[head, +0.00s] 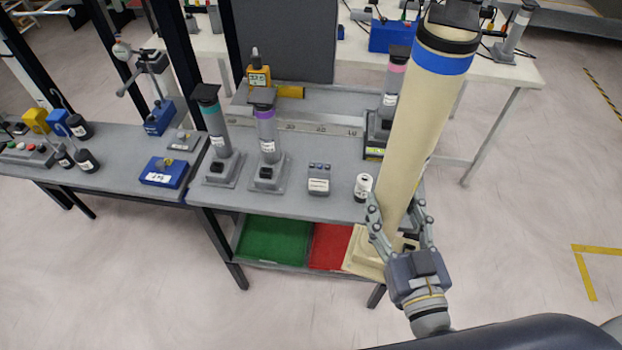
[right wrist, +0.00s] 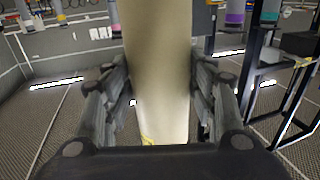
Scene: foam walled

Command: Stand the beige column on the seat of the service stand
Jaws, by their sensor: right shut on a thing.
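The beige column (head: 420,115) has a blue band and a black top. It is large and close in the head view, leaning to the right at its top, with a beige square foot (head: 365,255) low down. My right gripper (head: 400,215) is shut on its lower shaft, with one finger on each side. In the right wrist view the column (right wrist: 158,70) fills the middle between the fingers. I cannot tell for certain which thing is the service stand; a dark boxy stand (head: 375,150) is partly hidden behind the column. My left gripper is not in view.
A grey bench (head: 330,205) carries a teal-banded column (head: 215,125), a purple-banded column (head: 267,135), a small grey device (head: 319,180) and a white cylinder (head: 363,187). Green (head: 272,240) and red (head: 328,246) trays lie below. A pink-banded column (head: 393,80) stands close behind the beige one.

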